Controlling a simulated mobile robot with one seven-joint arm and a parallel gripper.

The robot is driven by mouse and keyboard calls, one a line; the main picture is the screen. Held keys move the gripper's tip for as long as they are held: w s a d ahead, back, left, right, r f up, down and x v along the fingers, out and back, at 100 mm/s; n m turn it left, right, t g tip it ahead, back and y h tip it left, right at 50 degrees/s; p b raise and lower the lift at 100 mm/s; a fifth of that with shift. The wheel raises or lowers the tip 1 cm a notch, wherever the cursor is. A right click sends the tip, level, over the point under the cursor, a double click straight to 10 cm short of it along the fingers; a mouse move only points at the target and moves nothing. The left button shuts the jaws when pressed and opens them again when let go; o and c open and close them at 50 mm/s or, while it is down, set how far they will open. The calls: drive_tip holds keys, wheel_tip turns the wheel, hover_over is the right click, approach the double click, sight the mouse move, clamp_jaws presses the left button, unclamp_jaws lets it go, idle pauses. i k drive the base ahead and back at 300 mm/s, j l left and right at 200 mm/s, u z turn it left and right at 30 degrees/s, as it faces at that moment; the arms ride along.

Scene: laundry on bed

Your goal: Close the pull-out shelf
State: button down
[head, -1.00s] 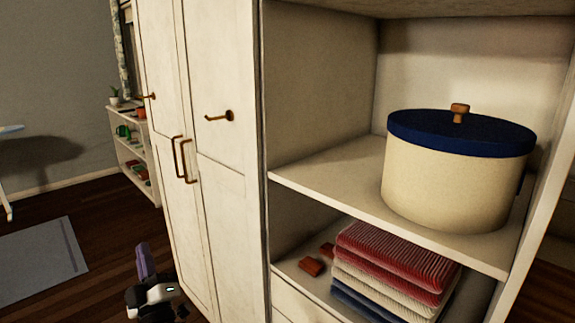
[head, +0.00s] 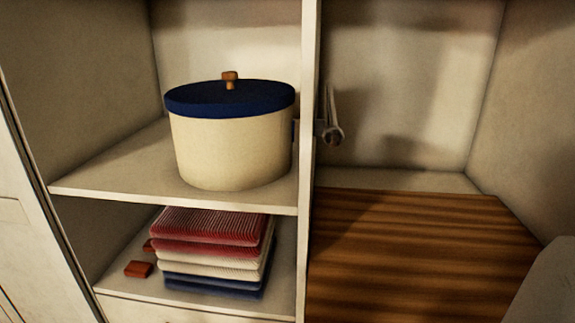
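A brown wood-grained board (head: 415,250) lies flat in the right-hand compartment of the cabinet. It looks like the pull-out shelf. Its near edge runs out of the bottom of the picture, so I cannot tell how far it stands out. A pale strip (head: 400,180) shows between the board and the back wall. My gripper is not in view.
A cream round box (head: 232,150) with a blue lid stands on the left shelf (head: 110,180). Folded cloths (head: 213,240) and small reddish-brown blocks (head: 139,269) lie below. A metal rod (head: 332,125) sits by the divider. A grey shape (head: 548,285) fills the lower right corner.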

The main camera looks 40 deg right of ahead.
sight(376, 256)
drive_tip(key=z, duration=0.5)
drive_tip(key=l+z, duration=0.15)
drive_tip(key=z, duration=0.8)
drive_tip(key=l+z, duration=0.1)
drive_tip(key=z, duration=0.4)
drive_tip(key=k+j+z, duration=0.1)
drive_tip(key=k, duration=0.4)
drive_tip(key=k+j, duration=0.2)
drive_tip(key=k, duration=0.25)
drive_tip(key=z, duration=0.05)
